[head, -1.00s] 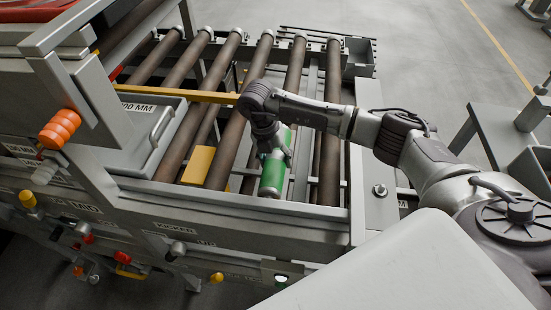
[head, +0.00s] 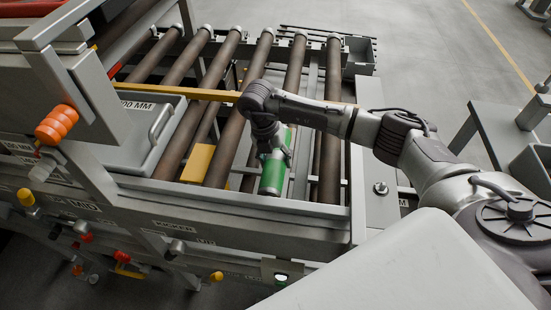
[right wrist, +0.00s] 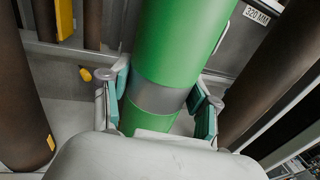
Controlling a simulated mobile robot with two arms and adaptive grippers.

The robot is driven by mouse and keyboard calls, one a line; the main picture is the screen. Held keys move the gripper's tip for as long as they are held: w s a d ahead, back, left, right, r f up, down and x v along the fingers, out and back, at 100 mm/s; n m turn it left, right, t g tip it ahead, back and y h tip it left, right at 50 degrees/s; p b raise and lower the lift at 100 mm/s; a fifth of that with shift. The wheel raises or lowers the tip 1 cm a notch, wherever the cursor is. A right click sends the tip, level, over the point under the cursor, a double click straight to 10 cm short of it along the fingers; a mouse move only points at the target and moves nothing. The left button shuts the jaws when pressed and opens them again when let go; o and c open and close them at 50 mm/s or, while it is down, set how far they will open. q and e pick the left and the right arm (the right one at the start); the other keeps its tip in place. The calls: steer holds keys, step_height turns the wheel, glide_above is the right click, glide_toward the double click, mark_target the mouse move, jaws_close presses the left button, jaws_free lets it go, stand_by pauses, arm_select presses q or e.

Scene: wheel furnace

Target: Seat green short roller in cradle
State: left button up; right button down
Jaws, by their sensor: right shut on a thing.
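The green short roller (head: 272,175) lies among the brown rollers near the front rail of the conveyor frame in the head view. My right gripper (head: 274,153) is over it from above. In the right wrist view the green roller (right wrist: 182,45) has a grey band, and the two teal-padded fingers of the right gripper (right wrist: 165,105) stand on either side of that band, shut on it. The roller runs parallel to the brown rollers. Its cradle cannot be made out clearly under it. My left gripper is not in view.
Brown rollers (head: 233,135) flank the green one on both sides. A yellow block (head: 197,163) sits left of it, and a yellow bar (head: 180,92) crosses the rollers. The front rail (head: 250,208) is close to the roller's near end. A 320 MM label (right wrist: 256,14) is on a grey part.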

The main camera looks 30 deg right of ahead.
steer(key=shift+f+b, duration=0.35)
steer(key=shift+f, duration=0.15)
steer(key=shift+c, duration=1.3)
jaws_free()
steer(key=shift+o, duration=0.3)
steer(key=shift+r+p, duration=2.85)
steer(key=shift+r, duration=1.2)
